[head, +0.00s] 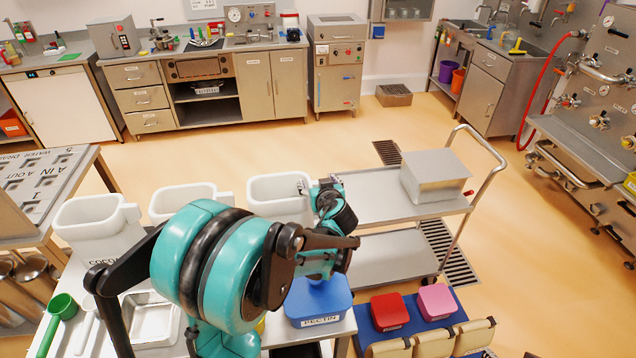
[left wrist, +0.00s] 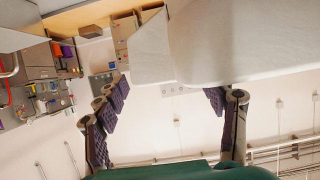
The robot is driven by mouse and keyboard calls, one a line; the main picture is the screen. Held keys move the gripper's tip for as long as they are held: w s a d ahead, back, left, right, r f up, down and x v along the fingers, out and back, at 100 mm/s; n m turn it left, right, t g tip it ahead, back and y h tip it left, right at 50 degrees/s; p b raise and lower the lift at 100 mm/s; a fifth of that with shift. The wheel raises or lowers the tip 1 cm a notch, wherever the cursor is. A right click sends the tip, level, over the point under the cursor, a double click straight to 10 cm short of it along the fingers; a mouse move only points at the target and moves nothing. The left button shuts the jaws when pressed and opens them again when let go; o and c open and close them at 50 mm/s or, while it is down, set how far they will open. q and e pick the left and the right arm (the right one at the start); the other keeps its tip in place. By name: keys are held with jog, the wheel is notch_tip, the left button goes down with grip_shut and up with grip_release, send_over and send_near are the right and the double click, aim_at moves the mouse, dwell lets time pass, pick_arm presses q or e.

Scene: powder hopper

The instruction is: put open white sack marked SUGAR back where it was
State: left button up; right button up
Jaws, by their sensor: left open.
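Three white open-topped containers stand in a row along the bench: a left one (head: 92,214), a middle one (head: 182,200) and a right one (head: 278,187). The left one is marked COCOA. No SUGAR mark is readable; my arm hides the fronts of the middle and right ones. My left gripper (head: 322,190) is at the right side of the right container. It is open; in the left wrist view its fingers (left wrist: 165,110) stand apart, with a large white surface (left wrist: 235,40) close beyond them. I cannot tell whether they touch it. My right gripper is not in view.
A steel trolley (head: 375,209) with a metal box (head: 436,175) stands right of the containers. A blue PECTIN tub (head: 318,298) sits on the bench front. Red (head: 389,311) and pink (head: 437,301) packs lie on a blue surface. A green scoop (head: 62,307) and metal tray (head: 153,318) are at left.

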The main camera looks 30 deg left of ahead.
pick_arm(q)
jog(key=shift+s+d+r, duration=0.1)
jog(key=shift+r, duration=0.1)
jog(key=p+v, duration=0.3)
jog(key=v, duration=0.9)
jog(key=s+d+f+m+g+h, duration=0.1)
jog(key=s+d+m+h, duration=0.3)
jog(key=s, duration=0.4)
jog(key=s+d+f+m+g+h, duration=0.2)
jog(key=s+d+m+h, duration=0.2)
jog(key=s+d, duration=0.3)
jog(key=shift+s+d+f+h, duration=0.25)
jog(key=shift+s+h, duration=0.15)
jog(key=shift+s, duration=0.45)
